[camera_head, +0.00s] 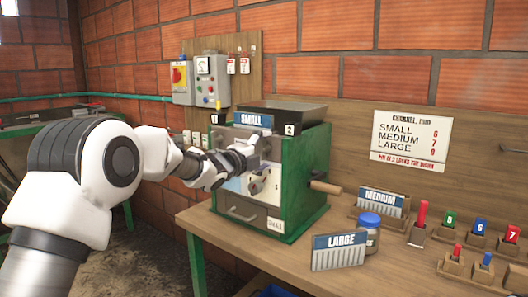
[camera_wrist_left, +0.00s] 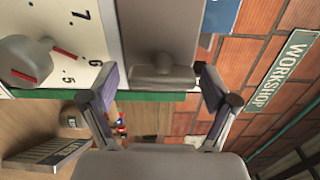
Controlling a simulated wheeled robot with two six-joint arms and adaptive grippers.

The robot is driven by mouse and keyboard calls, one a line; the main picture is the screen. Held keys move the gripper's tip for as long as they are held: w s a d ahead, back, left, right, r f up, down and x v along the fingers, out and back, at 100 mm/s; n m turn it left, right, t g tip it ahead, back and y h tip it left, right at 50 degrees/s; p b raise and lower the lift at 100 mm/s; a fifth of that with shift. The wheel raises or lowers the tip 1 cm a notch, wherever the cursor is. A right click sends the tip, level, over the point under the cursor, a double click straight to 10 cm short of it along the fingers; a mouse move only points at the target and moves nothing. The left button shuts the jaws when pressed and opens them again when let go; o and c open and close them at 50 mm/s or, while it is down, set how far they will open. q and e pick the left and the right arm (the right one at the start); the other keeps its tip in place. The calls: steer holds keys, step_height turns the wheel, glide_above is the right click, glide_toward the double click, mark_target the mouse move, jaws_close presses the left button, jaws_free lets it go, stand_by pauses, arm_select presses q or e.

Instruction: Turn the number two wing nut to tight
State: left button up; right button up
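The green pulper (camera_head: 300,180) stands on the wooden bench, with a label "2" (camera_head: 290,130) at its upper right front corner. My left gripper (camera_head: 253,150) is at the upper front of the pulper, just below that label, and hides part of the face. In the left wrist view the left gripper (camera_wrist_left: 157,78) is open, its fingers apart. Between and beyond the fingertips is a grey plate with a small raised grey piece (camera_wrist_left: 160,70), which looks like the number two wing nut. I cannot tell whether the fingers touch it. My right gripper is not in view.
A dial knob (camera_wrist_left: 28,62) with a red mark sits by numbers beside the fingers. A wooden handle (camera_head: 326,187) sticks out of the pulper's right side. The LARGE plate (camera_head: 339,252), a jar (camera_head: 369,230) and the MEDIUM plate (camera_head: 382,202) stand on the bench (camera_head: 215,222).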

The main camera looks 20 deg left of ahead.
arm_select(q)
steer(key=v, duration=1.2)
steer(key=shift+r, duration=0.1)
